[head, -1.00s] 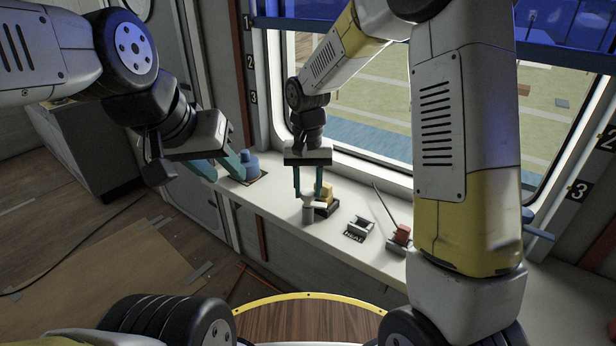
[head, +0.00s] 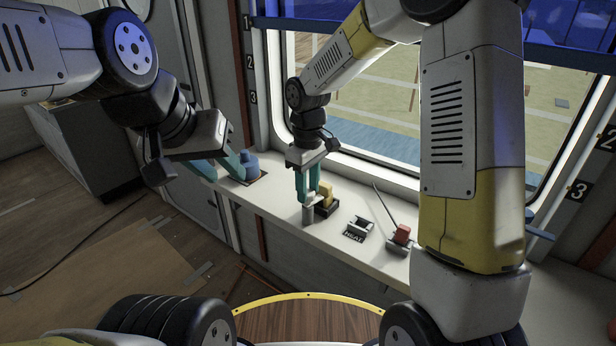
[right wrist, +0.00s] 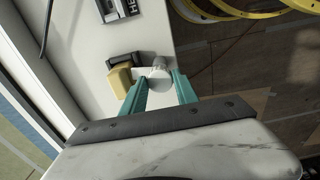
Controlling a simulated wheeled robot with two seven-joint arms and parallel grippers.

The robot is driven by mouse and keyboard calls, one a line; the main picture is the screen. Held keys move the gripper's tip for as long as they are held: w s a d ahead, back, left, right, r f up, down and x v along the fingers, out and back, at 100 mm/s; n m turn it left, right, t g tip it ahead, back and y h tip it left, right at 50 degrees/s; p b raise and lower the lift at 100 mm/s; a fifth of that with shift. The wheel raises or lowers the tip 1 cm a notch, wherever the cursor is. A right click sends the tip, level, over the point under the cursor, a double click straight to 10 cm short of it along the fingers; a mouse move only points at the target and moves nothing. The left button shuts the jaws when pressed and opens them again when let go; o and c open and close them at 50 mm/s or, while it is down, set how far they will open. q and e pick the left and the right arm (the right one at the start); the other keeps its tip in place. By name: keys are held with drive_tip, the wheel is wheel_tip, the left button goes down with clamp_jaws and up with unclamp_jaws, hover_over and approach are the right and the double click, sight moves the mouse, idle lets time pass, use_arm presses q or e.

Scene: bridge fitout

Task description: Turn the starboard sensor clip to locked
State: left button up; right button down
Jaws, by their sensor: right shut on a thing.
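A pale grey round post or knob (head: 308,214) stands on the white ledge, joined to or right beside a yellow piece (head: 326,192) on a dark base. I take this to be the sensor clip; no label on it is readable. My right gripper (head: 308,198) points down from above, its teal fingers shut on the top of the grey knob. In the right wrist view the knob (right wrist: 160,76) sits between the fingertips, with the yellow piece (right wrist: 120,79) just left of it. My left gripper (head: 227,177) has its fingers apart, empty, near the ledge's left end.
A blue knob (head: 250,165) stands at the left end of the white ledge (head: 275,208). Right of the clip are a small labelled bracket (head: 359,226) and a red-topped switch (head: 401,233) with a thin rod. The window rises behind the ledge.

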drive_tip(key=shift+n, duration=1.2)
drive_tip(key=shift+w, duration=0.1)
drive_tip(key=c, duration=0.9)
unclamp_jaws()
drive_tip(key=shift+c, duration=0.2)
wheel_tip(320, 180, up, 8)
drive_tip(key=shift+f, duration=0.15)
